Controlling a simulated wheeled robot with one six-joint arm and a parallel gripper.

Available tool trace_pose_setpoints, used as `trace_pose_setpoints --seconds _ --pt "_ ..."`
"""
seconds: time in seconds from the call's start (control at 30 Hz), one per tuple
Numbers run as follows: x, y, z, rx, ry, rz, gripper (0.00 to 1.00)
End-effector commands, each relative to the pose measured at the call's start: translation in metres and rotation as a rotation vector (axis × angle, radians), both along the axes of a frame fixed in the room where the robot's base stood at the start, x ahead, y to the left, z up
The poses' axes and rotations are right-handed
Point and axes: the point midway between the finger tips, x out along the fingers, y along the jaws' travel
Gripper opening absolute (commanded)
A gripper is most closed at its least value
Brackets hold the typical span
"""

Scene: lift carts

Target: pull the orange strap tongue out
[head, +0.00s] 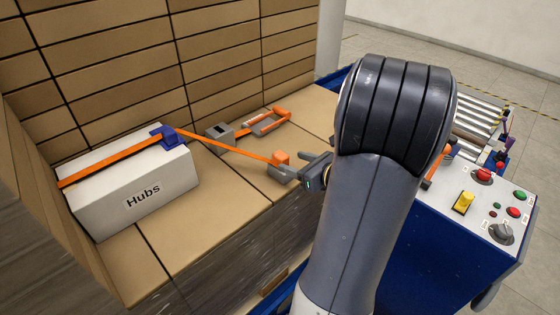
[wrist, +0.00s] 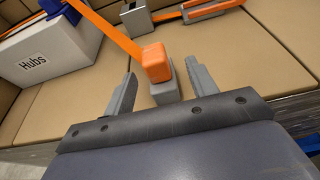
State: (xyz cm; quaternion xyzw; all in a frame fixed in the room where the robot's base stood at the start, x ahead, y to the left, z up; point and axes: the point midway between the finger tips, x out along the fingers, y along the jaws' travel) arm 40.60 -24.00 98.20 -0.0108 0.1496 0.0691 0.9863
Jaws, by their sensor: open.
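The orange strap tongue (head: 281,157) is a small orange block at the end of an orange strap (head: 228,146). It sits at a small grey buckle (head: 279,173) on the brown carton surface. The wrist view shows the tongue (wrist: 156,62) just above the buckle (wrist: 166,93). My gripper (wrist: 161,74) is open, with one finger on each side of the tongue and buckle. Gaps show between the fingers and the tongue. In the head view my gripper (head: 304,171) is close to the buckle and partly hidden by my arm.
The strap runs over a white box marked Hubs (head: 133,186) with a blue corner piece (head: 167,137). A grey block (head: 219,137) and an orange-handled piece (head: 268,124) lie behind. Stacked cartons (head: 150,50) wall the back. A control panel (head: 480,202) stands at right.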

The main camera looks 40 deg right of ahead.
Motion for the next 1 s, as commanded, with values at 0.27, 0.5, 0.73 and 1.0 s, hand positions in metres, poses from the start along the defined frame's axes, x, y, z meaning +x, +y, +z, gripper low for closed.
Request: trace_pose_setpoints --seconds 0.27,0.5,0.73,1.0 --pt "0.022 0.004 -0.006 0.0 0.001 0.001 0.55" --pt "0.047 0.013 -0.008 0.001 0.001 0.003 0.55" --pt "0.07 0.016 -0.016 0.0 0.001 0.0 0.55" --pt "0.071 0.016 -0.016 0.0 0.0 -0.001 0.54"
